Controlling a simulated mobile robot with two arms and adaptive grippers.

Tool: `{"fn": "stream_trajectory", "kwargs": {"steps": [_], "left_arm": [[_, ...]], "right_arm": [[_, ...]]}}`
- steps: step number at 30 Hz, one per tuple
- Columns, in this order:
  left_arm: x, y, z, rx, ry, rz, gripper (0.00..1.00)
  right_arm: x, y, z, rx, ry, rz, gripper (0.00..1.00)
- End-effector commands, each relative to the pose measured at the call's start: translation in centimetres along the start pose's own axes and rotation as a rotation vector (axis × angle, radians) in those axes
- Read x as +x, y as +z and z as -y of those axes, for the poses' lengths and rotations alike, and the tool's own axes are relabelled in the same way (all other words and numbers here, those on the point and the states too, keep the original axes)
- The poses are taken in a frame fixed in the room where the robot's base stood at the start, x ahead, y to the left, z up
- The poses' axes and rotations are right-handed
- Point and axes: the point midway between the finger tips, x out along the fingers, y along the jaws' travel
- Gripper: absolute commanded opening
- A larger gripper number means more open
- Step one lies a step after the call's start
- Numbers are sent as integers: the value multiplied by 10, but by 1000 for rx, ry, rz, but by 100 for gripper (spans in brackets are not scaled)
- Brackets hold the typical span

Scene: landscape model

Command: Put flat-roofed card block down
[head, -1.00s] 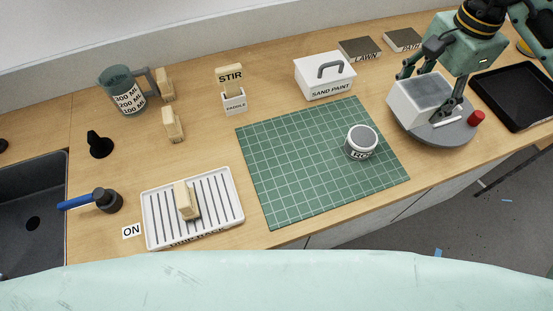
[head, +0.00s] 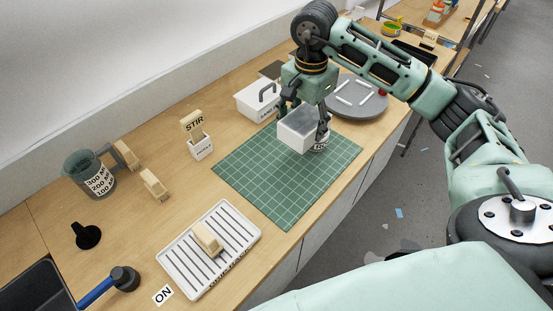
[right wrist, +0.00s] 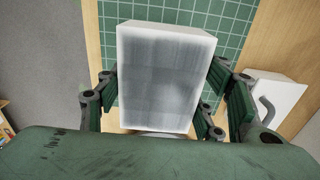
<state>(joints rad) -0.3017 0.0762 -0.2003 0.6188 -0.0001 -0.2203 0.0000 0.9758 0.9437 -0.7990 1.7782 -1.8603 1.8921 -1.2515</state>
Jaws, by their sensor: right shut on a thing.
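The flat-roofed card block (head: 296,136), white with a grey top, is between the fingers of my right gripper (head: 303,120) over the far part of the green cutting mat (head: 275,180). In the right wrist view the block (right wrist: 160,85) sits between the two green fingers of the gripper (right wrist: 168,95), with mat squares behind it. The gap under the block is hidden, so I cannot tell its height. A small labelled jar (head: 321,144) shows partly behind the block and finger. My left gripper is not in view.
The grey round turntable (head: 352,108) holds white strips. The sand paint box (head: 258,103) stands beside the mat's far-left edge. A white ribbed rack (head: 185,264) lies in front. The near and left parts of the mat are clear.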

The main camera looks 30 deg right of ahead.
Motion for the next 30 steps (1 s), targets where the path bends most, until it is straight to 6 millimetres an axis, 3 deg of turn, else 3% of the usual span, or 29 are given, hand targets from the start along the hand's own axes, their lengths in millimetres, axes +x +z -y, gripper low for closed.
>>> {"fn": "stream_trajectory", "kwargs": {"steps": [1, 6, 12, 17, 24, 30], "left_arm": [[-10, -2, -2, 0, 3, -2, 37], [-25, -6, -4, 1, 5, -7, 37], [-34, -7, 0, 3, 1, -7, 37], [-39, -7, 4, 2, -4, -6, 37], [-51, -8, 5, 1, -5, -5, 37], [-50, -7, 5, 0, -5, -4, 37]], "right_arm": [[4, 15, 3, -9, 4, 5, 36], [26, 52, 13, -6, 3, 5, 36], [45, 79, 21, -2, 0, 4, 36], [56, 83, 21, 1, 4, 2, 36], [87, 82, 22, 1, 1, 2, 36], [90, 82, 22, 0, -1, 1, 36]]}}
